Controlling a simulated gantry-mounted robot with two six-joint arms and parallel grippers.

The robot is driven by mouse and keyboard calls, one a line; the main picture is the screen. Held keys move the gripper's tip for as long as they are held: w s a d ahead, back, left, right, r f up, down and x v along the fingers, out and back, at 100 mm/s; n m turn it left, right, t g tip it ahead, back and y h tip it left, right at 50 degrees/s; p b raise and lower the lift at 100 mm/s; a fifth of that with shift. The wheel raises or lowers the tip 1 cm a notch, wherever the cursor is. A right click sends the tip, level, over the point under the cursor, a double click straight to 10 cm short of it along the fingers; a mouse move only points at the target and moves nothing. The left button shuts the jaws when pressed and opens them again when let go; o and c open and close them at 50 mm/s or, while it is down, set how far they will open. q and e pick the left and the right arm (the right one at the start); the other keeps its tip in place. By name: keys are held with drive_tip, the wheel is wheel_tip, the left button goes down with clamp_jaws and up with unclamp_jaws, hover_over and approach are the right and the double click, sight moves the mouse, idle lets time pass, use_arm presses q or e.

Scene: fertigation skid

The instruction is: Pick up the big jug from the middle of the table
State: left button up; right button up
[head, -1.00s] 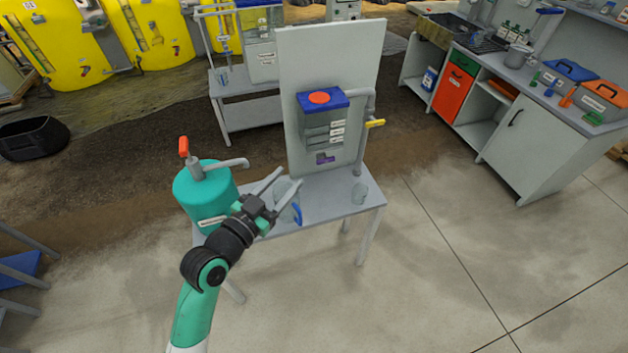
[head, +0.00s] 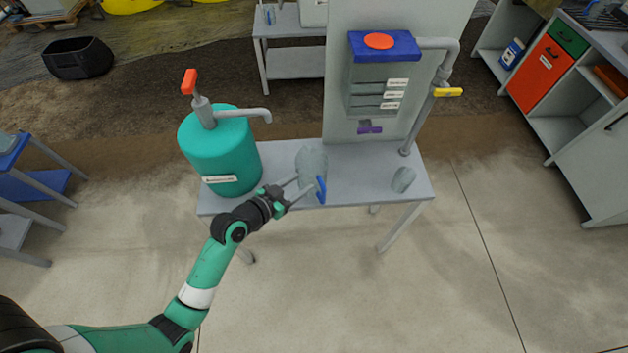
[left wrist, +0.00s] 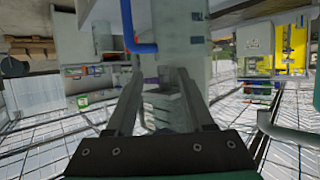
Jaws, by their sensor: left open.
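The big jug (head: 311,165) is clear with a blue handle and stands upright near the middle of the grey table (head: 372,178). My left gripper (head: 292,190) is open at the jug's front left, close to the blue handle. In the left wrist view the jug (left wrist: 178,40) is straight ahead, its blue handle to the left of centre. The open fingers of my left gripper (left wrist: 155,95) point at the jug; I cannot tell whether they touch it. My right gripper is in neither view.
A teal drum (head: 222,155) with an orange-handled pump stands at the table's left. A small clear cup (head: 403,179) stands at the right. A grey panel with a blue-topped tank (head: 383,80) and a yellow-handled valve (head: 447,92) rises behind. The floor in front is clear.

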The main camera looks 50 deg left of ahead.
use_arm(q)
drive_tip(key=b, duration=0.1)
hover_over(315, 181)
drive_tip(key=s, duration=0.2)
wheel_tip(315, 181, down, 2)
drive_tip(key=b+x, duration=0.2)
drive_tip(key=x, duration=0.3)
drive_tip(key=shift+w+d+f, duration=0.1)
drive_tip(key=shift+w+f, duration=0.05)
drive_tip(key=shift+w, duration=0.2)
drive_tip(key=shift+c, duration=0.2)
clamp_jaws()
drive_tip(key=shift+f, duration=0.1)
idle(0.4)
